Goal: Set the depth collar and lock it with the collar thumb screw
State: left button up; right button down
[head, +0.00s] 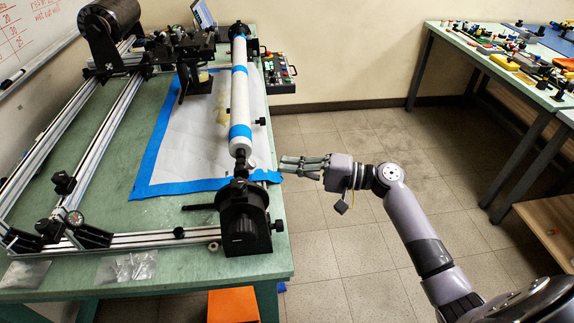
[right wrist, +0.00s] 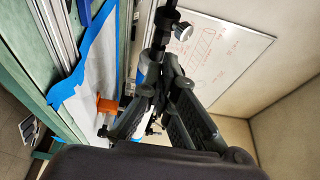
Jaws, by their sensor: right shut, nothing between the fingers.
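A long white tube (head: 240,90) with blue bands lies along the table. A black shaft (head: 239,165) joins its near end to a black round end block (head: 243,218). In the right wrist view a dark shaft fitting, which may be the depth collar (right wrist: 164,19), carries a light grey knob, possibly the thumb screw (right wrist: 182,32). My right gripper (head: 285,165) is just right of the tube's near end, apparently beside it. Its fingers converge and are shut and empty; their tips (right wrist: 160,58) appear near the fitting. Contact cannot be told. My left gripper is not in view.
The green table (head: 180,265) carries a metal rail frame (head: 112,90), a white sheet edged with blue tape (head: 160,150) and small bags (head: 125,267). An orange block (head: 233,305) is at the front. Open floor (head: 330,240) lies right, before another table (head: 500,80).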

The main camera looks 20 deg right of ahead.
aim_at(250, 164)
jog(key=p+x, duration=0.1)
jog(key=x, duration=0.6)
jog(key=shift+w+f, duration=0.1)
jog(key=s, duration=0.1)
jog(key=s+a, duration=0.1)
jog(key=shift+s+p, duration=0.25)
jog(key=shift+p, duration=0.1)
jog(key=shift+d, duration=0.1)
